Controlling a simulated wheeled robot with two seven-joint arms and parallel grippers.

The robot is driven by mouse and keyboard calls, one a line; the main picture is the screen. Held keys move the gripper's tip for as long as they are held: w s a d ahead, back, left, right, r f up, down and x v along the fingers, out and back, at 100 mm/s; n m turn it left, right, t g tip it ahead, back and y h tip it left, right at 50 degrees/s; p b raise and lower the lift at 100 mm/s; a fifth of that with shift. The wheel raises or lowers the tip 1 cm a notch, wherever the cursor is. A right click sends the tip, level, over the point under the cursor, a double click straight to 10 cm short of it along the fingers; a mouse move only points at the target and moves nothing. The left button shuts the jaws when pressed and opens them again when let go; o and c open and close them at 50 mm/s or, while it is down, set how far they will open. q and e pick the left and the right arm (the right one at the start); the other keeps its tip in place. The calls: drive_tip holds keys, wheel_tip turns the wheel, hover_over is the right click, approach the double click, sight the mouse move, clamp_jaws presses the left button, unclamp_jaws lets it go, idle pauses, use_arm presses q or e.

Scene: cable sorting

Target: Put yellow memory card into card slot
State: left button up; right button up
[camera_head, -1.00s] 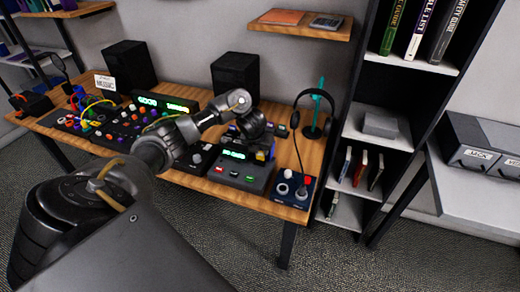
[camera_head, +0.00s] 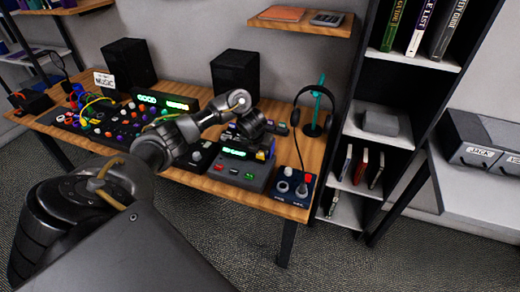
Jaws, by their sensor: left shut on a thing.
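My left arm reaches in from the lower left over the desk. My left gripper (camera_head: 264,147) points down at the back right of a small grey device (camera_head: 240,172) with a lit green display and red and green buttons. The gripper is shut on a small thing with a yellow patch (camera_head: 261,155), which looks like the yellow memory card. My gripper and wrist hide most of it. The card slot is not clear to see, and I cannot tell whether the card is inside it. My right gripper is not in view.
A blue box with knobs (camera_head: 293,188) sits right of the device, near the desk's front edge. A headphone stand (camera_head: 317,115) is behind it. Two black speakers (camera_head: 235,75) and a mixer panel (camera_head: 110,120) stand further left. A black shelf unit (camera_head: 385,125) rises at the right.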

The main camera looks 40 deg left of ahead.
use_arm(q)
drive_tip(key=shift+f+b, duration=0.35)
drive_tip(key=shift+f, duration=0.1)
idle(0.3)
drive_tip(key=o, duration=1)
drive_tip(key=shift+o, duration=0.5)
drive_tip(key=o, duration=0.4)
drive_tip(key=shift+r, duration=0.15)
